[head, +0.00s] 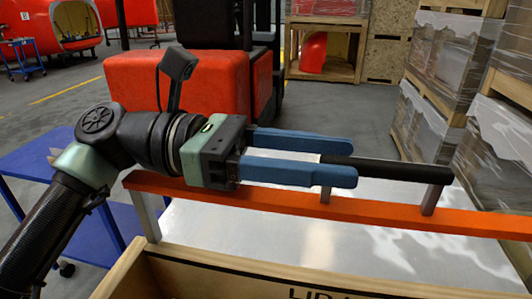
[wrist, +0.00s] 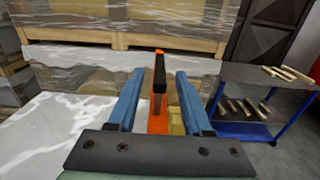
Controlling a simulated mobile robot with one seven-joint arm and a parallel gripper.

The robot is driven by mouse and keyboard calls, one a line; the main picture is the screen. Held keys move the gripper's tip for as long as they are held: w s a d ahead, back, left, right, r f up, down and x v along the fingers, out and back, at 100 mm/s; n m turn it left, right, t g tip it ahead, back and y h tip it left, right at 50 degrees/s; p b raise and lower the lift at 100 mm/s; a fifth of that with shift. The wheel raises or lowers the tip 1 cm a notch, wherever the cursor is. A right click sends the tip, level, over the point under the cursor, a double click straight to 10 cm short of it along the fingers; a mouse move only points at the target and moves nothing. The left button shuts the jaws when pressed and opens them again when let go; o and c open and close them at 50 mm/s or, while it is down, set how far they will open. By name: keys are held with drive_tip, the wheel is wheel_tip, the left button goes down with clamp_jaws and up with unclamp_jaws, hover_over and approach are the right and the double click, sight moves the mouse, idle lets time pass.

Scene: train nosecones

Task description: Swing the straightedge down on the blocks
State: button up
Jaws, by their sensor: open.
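The straightedge is a long orange bar (head: 390,212) with a black handle (head: 400,169) on short grey posts. It runs across the head view above a shiny metal surface, its left end over a grey upright (head: 146,217). My gripper (head: 338,161) has blue fingers and is open, with the handle's near end between the fingertips. In the wrist view the handle (wrist: 160,72) lies between the fingers, with a gap visible on each side. A yellowish wooden piece (wrist: 176,121) shows right of the orange bar; I cannot tell whether it is one of the blocks.
A wooden crate edge (head: 240,270) with partly hidden lettering stands in front. Wrapped stacks (head: 440,60) are at the right and a red-orange machine (head: 215,82) behind. A blue cart (wrist: 248,112) holds loose wooden pieces. The metal surface (head: 300,245) is largely bare.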

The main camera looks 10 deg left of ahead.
sight(262, 193)
drive_tip(key=a, duration=0.5)
drive_tip(key=shift+a, duration=0.35)
